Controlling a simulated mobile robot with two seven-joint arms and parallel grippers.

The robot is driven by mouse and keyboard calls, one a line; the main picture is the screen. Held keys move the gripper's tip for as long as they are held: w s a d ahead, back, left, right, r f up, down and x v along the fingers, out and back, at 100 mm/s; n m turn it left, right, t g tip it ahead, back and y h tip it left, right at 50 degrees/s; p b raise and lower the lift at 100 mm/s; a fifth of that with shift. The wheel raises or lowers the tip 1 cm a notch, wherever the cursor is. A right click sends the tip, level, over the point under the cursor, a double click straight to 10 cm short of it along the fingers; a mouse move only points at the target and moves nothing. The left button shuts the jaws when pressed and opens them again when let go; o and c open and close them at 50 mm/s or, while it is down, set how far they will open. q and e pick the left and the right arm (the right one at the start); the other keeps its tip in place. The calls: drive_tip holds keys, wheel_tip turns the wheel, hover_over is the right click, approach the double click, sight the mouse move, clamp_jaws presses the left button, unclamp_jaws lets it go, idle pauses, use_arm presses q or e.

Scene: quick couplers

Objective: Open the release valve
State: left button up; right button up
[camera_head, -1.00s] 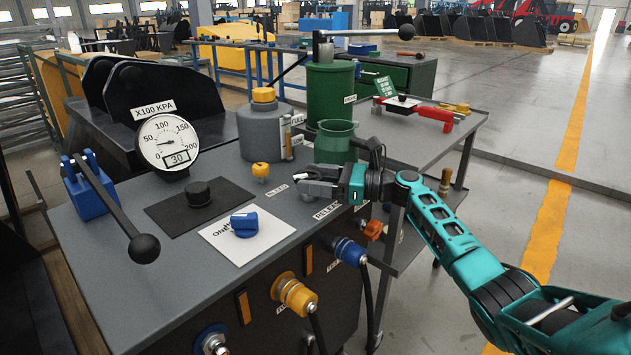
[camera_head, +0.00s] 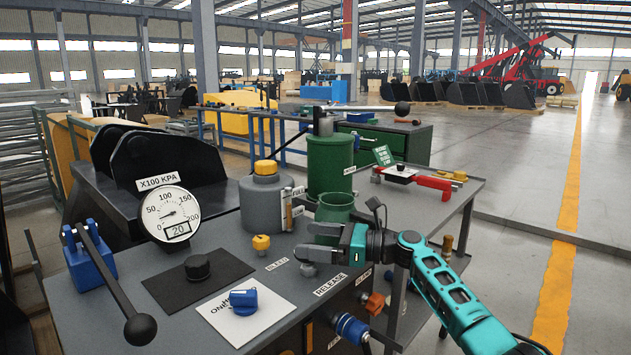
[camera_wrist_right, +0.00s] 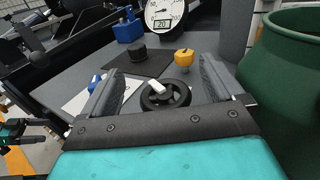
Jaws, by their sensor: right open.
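The release valve is a small knob (camera_head: 307,269) on the grey bench top beside the RELEASE label (camera_head: 330,285). My left gripper does not show in the head view.
A green pot (camera_head: 334,212) stands close behind my right gripper. A yellow bleed knob (camera_head: 261,243), a grey fuel tank (camera_head: 265,203), a blue selector (camera_head: 243,301) and a black pad (camera_head: 170,290) are on the bench. A long black-knobbed lever (camera_head: 115,285) is at the left.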

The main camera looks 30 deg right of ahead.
wheel_tip(320, 180, up, 17)
drive_tip(key=p, duration=0.4)
drive_tip(key=shift+f, duration=0.1)
